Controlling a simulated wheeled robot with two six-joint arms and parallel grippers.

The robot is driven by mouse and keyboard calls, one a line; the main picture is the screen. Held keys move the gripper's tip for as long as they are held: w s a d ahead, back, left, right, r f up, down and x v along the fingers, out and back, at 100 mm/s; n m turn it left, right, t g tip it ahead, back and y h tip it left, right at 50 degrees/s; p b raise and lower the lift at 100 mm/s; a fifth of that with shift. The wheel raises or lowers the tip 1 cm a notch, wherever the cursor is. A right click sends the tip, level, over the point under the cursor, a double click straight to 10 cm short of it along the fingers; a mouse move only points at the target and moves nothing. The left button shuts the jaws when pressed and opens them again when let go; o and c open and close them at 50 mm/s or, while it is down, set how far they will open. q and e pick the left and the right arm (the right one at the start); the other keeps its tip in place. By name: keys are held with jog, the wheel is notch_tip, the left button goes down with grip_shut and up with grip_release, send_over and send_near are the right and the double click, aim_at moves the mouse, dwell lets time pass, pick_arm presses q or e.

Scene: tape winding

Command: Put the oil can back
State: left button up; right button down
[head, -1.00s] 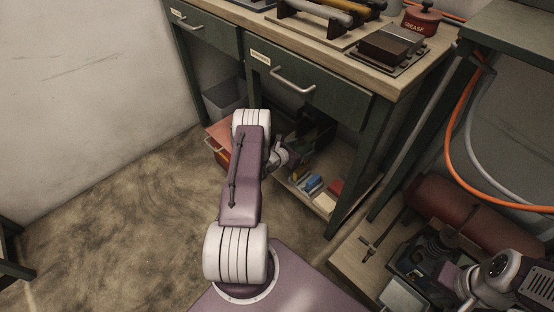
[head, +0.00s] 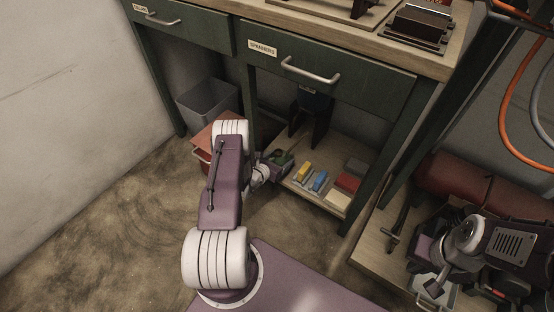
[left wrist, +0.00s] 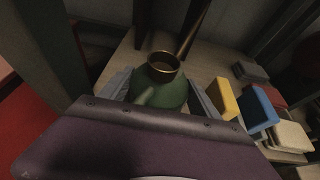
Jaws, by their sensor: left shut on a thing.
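The oil can (left wrist: 160,92) is a green can with a brass collar and a thin dark spout in the left wrist view. My left gripper (left wrist: 160,100) is shut on it, with a grey finger at each side. In the head view the gripper (head: 281,163) is at the left front of the low wooden shelf (head: 325,196) under the bench, and the green can (head: 284,155) shows small there. I cannot tell whether the can's base touches the shelf. My right gripper (head: 432,288) is low at the right, its jaws unclear.
Yellow (head: 303,172) and blue (head: 319,181) blocks and a red box (head: 347,183) lie on the shelf, right of the can. The SPANNERS drawer (head: 320,70) overhangs it. A red toolbox (head: 213,135) and grey bin (head: 207,102) stand to the left. A bench leg (head: 368,180) bounds the right.

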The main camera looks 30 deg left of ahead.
pick_arm(q)
jog(key=shift+d+r, duration=0.1)
jog(key=shift+r, duration=0.05)
jog(key=shift+f, duration=0.2)
jog(key=o, duration=1.7)
jog(key=shift+s, duration=0.1)
